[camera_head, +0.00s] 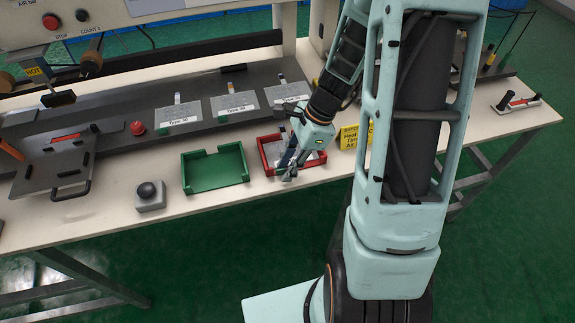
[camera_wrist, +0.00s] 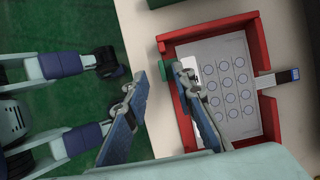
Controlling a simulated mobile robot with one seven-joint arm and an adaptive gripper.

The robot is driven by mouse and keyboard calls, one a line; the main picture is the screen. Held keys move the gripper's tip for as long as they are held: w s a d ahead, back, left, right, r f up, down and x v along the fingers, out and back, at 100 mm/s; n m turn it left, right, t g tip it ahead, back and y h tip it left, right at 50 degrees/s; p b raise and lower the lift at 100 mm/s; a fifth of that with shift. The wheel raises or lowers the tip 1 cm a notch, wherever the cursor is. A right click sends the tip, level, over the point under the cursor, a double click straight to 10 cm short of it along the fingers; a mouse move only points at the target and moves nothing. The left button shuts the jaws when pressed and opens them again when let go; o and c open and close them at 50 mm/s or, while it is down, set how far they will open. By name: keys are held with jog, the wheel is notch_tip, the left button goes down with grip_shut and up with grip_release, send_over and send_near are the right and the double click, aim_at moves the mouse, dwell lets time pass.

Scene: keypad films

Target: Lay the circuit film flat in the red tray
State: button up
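The red tray (camera_head: 318,161) sits at the front of the table, partly hidden by my arm; it also shows in the wrist view (camera_wrist: 212,33). The circuit film (camera_wrist: 242,108), pale with rows of circles, lies inside the tray and looks flat. Its narrow tail with a dark end (camera_wrist: 279,78) reaches out past the tray's right side. My gripper (camera_wrist: 158,82) is open, with a gap between its fingers. One finger overlaps the tray's left wall and film edge in view; the other is outside the tray. In the head view my gripper (camera_head: 288,170) is at the tray's front.
A green tray (camera_head: 214,182) stands left of the red one. A yellow box (camera_head: 351,138) is close on the right. Several labelled films (camera_head: 233,104) lie on the dark plate behind. A grey button box (camera_head: 149,199) and a red button (camera_head: 137,128) are further left.

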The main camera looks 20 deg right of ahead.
jog(key=v, duration=1.2)
dwell(0.3)
